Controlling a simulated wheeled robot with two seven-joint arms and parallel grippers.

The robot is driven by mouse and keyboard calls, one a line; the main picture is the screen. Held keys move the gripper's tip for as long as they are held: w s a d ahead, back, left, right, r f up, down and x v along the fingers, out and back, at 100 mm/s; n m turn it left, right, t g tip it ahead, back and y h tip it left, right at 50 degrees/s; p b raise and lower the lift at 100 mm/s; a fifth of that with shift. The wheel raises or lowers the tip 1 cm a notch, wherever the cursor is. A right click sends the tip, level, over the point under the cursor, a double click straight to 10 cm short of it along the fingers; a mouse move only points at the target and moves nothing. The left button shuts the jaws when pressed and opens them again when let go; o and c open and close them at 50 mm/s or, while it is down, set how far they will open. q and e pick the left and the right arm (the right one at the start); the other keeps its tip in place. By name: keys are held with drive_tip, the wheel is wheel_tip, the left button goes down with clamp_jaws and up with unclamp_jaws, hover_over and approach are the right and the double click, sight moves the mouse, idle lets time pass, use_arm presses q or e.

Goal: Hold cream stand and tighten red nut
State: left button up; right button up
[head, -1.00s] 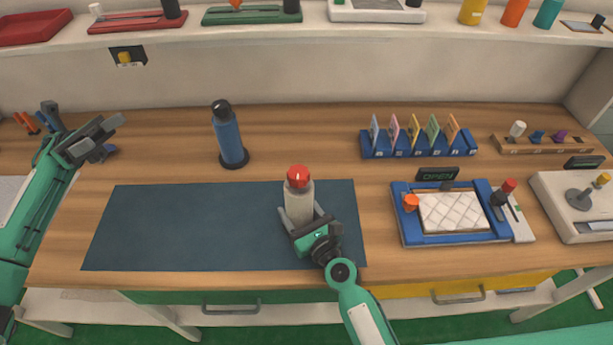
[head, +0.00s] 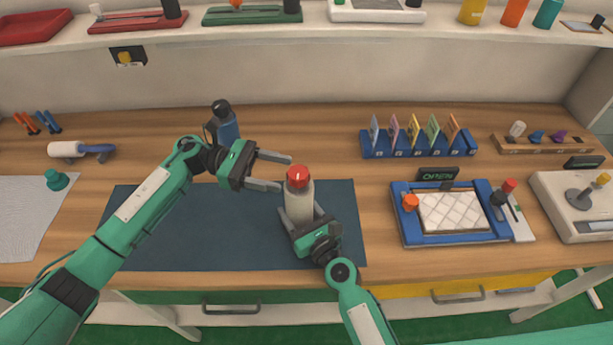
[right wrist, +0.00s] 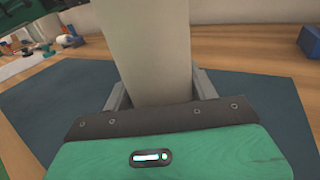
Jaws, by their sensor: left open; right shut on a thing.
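The cream stand (head: 299,204) stands upright on the dark blue mat, with the red nut (head: 299,177) on its top. My right gripper (head: 301,222) is shut on the lower part of the stand. In the right wrist view the cream stand (right wrist: 155,50) rises between the fingers of my right gripper (right wrist: 160,88). My left gripper (head: 285,172) is open and empty. Its fingers point right, close to the left of the red nut, with the nut just beyond their tips. I cannot tell whether a finger touches it.
The dark mat (head: 200,245) is otherwise clear. A blue-framed tray (head: 455,238) with a white quilted pad lies to the right, and a blue card rack (head: 418,148) stands behind it.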

sight(307, 181)
use_arm(q)
drive_tip(key=x, duration=0.7)
drive_tip(key=shift+s+d, duration=0.1)
drive_tip(key=shift+d, duration=0.1)
drive_tip(key=c, duration=1)
